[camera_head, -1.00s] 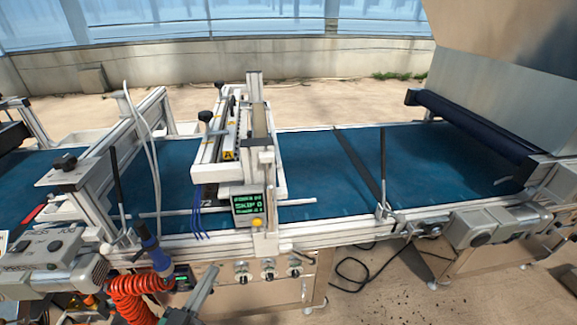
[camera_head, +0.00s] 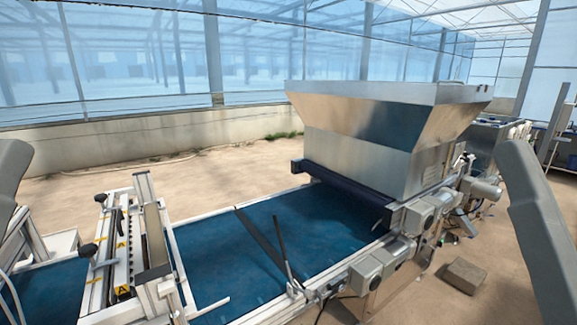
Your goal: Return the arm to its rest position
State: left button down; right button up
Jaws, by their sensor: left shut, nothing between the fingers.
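A grey link of my left arm (camera_head: 12,180) shows at the left edge of the head view, partly cut off. A grey link of my right arm (camera_head: 541,235) rises along the right edge and leans to the left at its top. No fingers of either gripper can be made out, so where the grippers are cannot be seen.
The seeder's blue belt (camera_head: 215,260) runs below, with a white-framed unit (camera_head: 122,250) across it at left. A large metal hopper (camera_head: 365,145) stands over it at right. A brown block (camera_head: 464,275) lies on the floor. Open floor (camera_head: 230,165) lies behind.

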notch_tip(320, 180, up, 33)
jog(key=p, duration=3)
jog(key=shift+r, duration=0.2)
